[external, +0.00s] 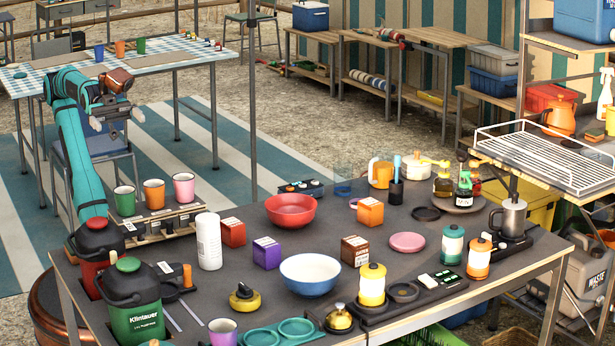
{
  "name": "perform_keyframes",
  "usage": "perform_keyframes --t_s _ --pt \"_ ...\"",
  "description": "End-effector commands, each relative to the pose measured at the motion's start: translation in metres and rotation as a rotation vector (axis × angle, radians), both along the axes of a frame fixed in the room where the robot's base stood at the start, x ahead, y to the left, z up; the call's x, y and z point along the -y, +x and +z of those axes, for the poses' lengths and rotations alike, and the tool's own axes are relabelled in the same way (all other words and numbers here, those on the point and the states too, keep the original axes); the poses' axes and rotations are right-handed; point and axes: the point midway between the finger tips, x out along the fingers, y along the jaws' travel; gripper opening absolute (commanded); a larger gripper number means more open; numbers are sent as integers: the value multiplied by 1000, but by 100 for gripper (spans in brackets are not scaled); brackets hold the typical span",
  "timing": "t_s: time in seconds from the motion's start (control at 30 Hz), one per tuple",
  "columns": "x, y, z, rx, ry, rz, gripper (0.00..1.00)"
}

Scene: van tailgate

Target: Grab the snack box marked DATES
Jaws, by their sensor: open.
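Several small snack boxes stand upright on the dark table: a red box (232,233), a purple box (266,253), a brown box (355,251) and an orange box (370,211). Their pale labels are too small to read, so I cannot tell which is marked DATES. My gripper (108,124) is open and empty at the upper left, raised well above and apart from the boxes. It hangs near the checkered table behind.
A white bottle (208,241) stands close left of the red box. A pink plate (407,242) lies right of the brown box.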

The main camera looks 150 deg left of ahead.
Motion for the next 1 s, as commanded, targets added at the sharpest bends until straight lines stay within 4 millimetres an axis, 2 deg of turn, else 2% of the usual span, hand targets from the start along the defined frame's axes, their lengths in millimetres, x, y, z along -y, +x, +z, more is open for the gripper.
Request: perform_keyframes --t_s 0.07,0.23,0.27,0.53,0.63,0.77,1.0 --pt "0 0 0 0 0 0 100" --pt "0 0 0 0 0 0 69" --pt "0 0 0 0 0 0 65" --pt "0 1 1 -2 1 1 65" --pt "-2 8 4 -20 5 8 65" --pt "-10 30 15 -75 19 26 65" --pt "-33 89 39 -226 55 70 65"
